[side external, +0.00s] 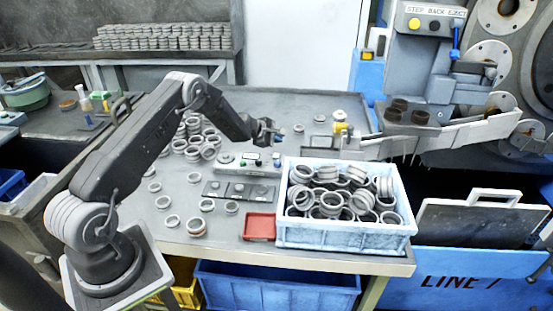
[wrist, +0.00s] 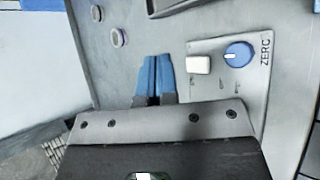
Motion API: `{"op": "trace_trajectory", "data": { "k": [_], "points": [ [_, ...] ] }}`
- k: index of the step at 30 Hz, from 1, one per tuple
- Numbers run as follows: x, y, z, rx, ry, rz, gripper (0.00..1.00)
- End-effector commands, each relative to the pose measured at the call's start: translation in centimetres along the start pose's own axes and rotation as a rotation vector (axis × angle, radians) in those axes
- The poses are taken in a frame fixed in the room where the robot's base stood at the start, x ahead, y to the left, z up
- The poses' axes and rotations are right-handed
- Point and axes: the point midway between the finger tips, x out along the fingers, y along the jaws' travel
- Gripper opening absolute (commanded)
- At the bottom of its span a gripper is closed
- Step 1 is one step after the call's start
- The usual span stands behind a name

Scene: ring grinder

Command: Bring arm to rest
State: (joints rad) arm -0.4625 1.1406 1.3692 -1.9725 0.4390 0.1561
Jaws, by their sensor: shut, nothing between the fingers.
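My gripper (side external: 279,134) is above the back middle of the grey work table (side external: 290,110) in the side view, with my arm reaching in from the left. In the wrist view its two blue fingertips (wrist: 153,72) lie side by side, shut with nothing between them. Below and beside them is a grey panel with a blue knob (wrist: 239,54) and a white button (wrist: 198,64). The gripper appears apart from the panel, but the exact height is unclear.
A light blue crate (side external: 345,237) full of metal rings stands at the front right of the table. A red tray (side external: 259,226) lies beside it. Loose rings (side external: 197,226) cover the table's left part. The grinder (side external: 470,60) and its chute (side external: 450,137) stand at the right.

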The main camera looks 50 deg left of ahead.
Motion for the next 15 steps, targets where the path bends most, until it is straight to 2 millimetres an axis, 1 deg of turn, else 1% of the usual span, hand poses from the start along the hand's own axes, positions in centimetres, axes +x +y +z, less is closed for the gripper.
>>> {"op": "trace_trajectory", "data": {
  "k": [2, 4, 5, 7, 8, 9, 11, 12, 14, 15],
  "points": [
    [-0.5, 0.6, 1.2, 0.029, -0.015, -0.001, 0.00],
    [-1.6, 1.5, 3.5, 0.084, -0.043, -0.005, 0.00],
    [-2.2, 1.9, 4.8, 0.118, -0.058, -0.009, 0.00],
    [-4.3, 3.0, 8.6, 0.219, -0.104, -0.022, 0.00],
    [-5.4, 3.3, 10.4, 0.269, -0.125, -0.029, 0.00],
    [-7.0, 3.6, 12.9, 0.341, -0.154, -0.040, 0.00],
    [-9.5, 3.7, 16.4, 0.447, -0.196, -0.059, 0.00],
    [-11.2, 3.5, 18.6, 0.517, -0.222, -0.072, 0.00],
    [-13.9, 3.0, 21.6, 0.623, -0.258, -0.092, 0.00],
    [-15.8, 2.5, 23.4, 0.693, -0.280, -0.105, 0.00]
  ]
}}
